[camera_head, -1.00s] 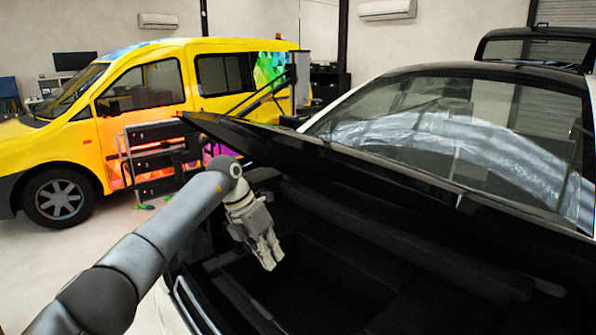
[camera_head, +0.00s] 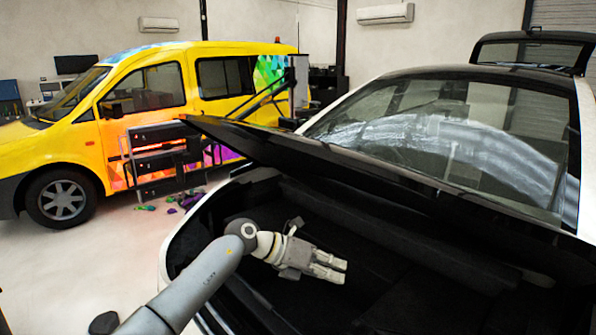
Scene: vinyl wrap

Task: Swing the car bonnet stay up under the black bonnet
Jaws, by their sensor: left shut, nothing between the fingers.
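The black bonnet (camera_head: 385,182) is raised at a low slant over the dark bay (camera_head: 400,295) of the white car. My left gripper (camera_head: 334,267) is inside the bay, under the level of the bonnet and apart from it. Its fingers point right and lie together with nothing between them. I cannot make out the bonnet stay in the dark bay. My right gripper is not in view.
The car's windscreen (camera_head: 440,140) is behind the bonnet. A yellow van (camera_head: 150,90) stands at the back left, with a dark drawer cart (camera_head: 160,160) beside it.

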